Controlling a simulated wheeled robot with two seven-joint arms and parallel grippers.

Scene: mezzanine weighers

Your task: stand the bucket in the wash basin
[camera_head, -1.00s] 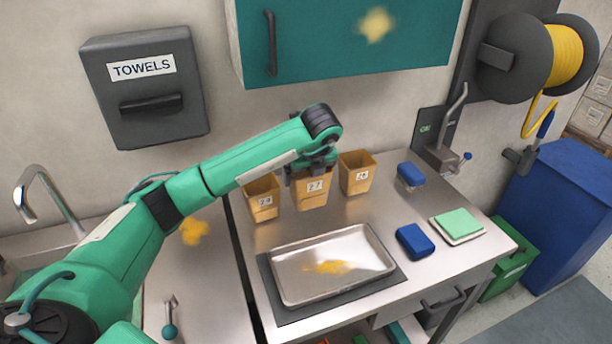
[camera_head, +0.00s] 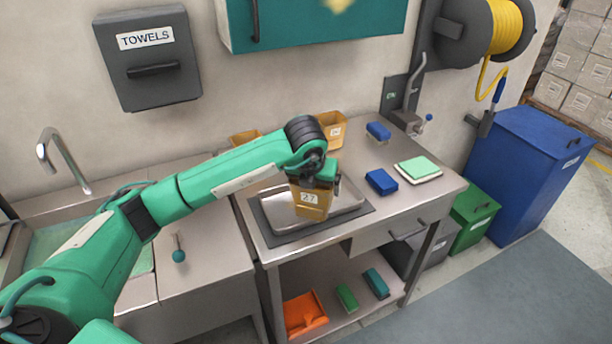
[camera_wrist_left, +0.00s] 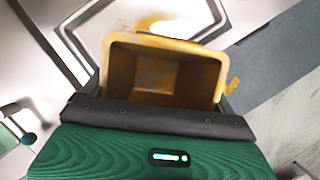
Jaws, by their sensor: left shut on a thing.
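The tan bucket (camera_head: 309,203) marked 27 is held by my left gripper (camera_head: 318,176) over the metal tray, roughly upright. In the left wrist view the bucket (camera_wrist_left: 160,76) shows its open, empty-looking mouth just beyond the dark jaw of the gripper (camera_wrist_left: 158,112), which is shut on it. Whether the bucket's bottom touches the tray is hard to tell. The wash basin (camera_head: 48,238) is at the far left under the curved tap (camera_head: 50,150). My left arm hides much of it. My right gripper is not in view.
The metal tray (camera_head: 278,214) lies on a dark mat on the steel table. Two more buckets (camera_head: 332,130) (camera_head: 246,137) stand at the back. A lever with a teal knob (camera_head: 179,255) rises from the left counter.

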